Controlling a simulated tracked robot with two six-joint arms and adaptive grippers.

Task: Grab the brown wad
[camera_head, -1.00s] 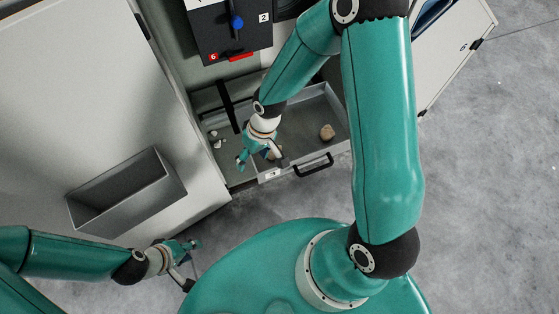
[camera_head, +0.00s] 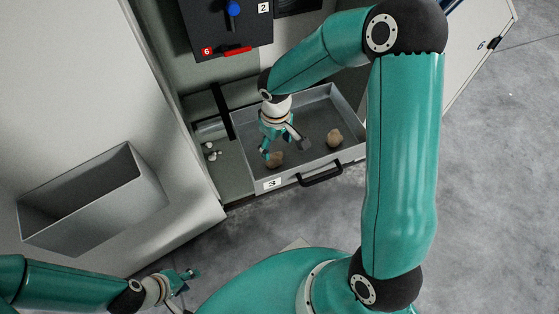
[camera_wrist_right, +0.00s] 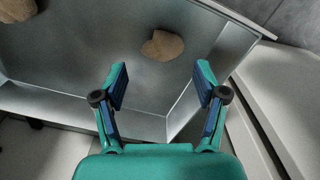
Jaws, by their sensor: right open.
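Two brown wads lie apart in the open grey drawer (camera_head: 315,108). The nearer wad (camera_head: 275,160) sits by the drawer's front left corner, partly hidden by my right gripper (camera_head: 284,150). In the right wrist view this wad (camera_wrist_right: 163,45) lies beyond the open fingertips (camera_wrist_right: 161,83), centred between them and not touched. The other wad (camera_head: 334,138) lies to the right near the drawer's front wall; it also shows at the top left of the right wrist view (camera_wrist_right: 17,10). My right gripper is open and empty. My left gripper (camera_head: 190,280) is at the lower left, over the floor, far from the wads.
The drawer has a black front handle (camera_head: 321,175) and a label 3. Small white bits (camera_head: 211,151) and a grey cylinder (camera_head: 211,129) lie left of the drawer. An open grey bin (camera_head: 90,200) is on the pale surface at left. A panel with a blue knob (camera_head: 233,9) stands behind.

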